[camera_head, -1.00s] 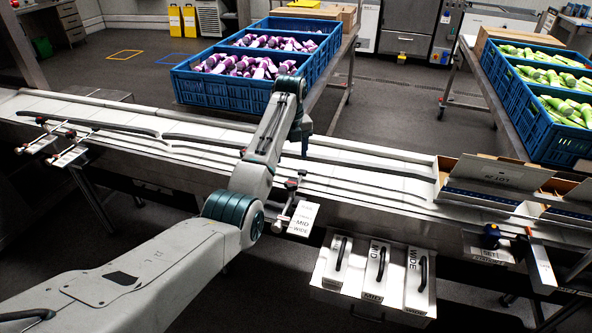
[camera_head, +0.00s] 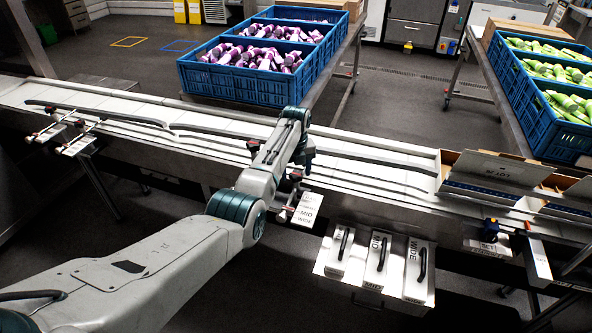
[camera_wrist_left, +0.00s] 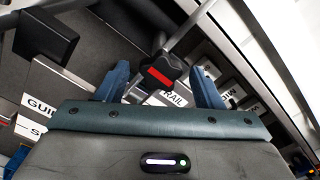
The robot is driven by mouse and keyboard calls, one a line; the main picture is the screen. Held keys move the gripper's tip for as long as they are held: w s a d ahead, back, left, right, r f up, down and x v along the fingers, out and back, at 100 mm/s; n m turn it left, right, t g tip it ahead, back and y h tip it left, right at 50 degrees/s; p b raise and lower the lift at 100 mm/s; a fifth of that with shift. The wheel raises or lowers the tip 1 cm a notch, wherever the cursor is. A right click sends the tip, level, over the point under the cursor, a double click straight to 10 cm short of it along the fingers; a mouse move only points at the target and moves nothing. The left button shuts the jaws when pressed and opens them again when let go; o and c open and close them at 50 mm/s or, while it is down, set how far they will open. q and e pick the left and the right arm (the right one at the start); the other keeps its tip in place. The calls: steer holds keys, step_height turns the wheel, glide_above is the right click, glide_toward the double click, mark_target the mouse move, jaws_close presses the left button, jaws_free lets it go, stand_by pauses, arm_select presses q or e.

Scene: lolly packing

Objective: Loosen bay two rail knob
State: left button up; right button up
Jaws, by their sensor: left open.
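My left gripper (camera_head: 307,156) hangs over the front edge of the conveyor near its middle, partly hidden by my own arm in the head view. In the left wrist view its two blue fingers (camera_wrist_left: 160,76) are open and apart. A black knob with a red band (camera_wrist_left: 163,70) on a metal rod shows between and just beyond the fingertips; whether they touch it is unclear. In the head view a small black-and-red knob (camera_head: 296,176) sits beside the gripper, above a card reading MID and WIDE (camera_head: 308,209). My right gripper is out of view.
A black block (camera_wrist_left: 45,38) stands near the left finger side in the wrist view. A holder with labelled white blocks (camera_head: 380,265) hangs at the conveyor front. Open cartons (camera_head: 495,178) stand to the right. A blue crate of purple lollies (camera_head: 240,85) is behind.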

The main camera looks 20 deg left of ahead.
arm_select(q)
steer(key=shift+c, duration=0.2)
steer(key=shift+w, duration=0.1)
steer(key=c, duration=0.9)
steer(key=shift+c, duration=0.2)
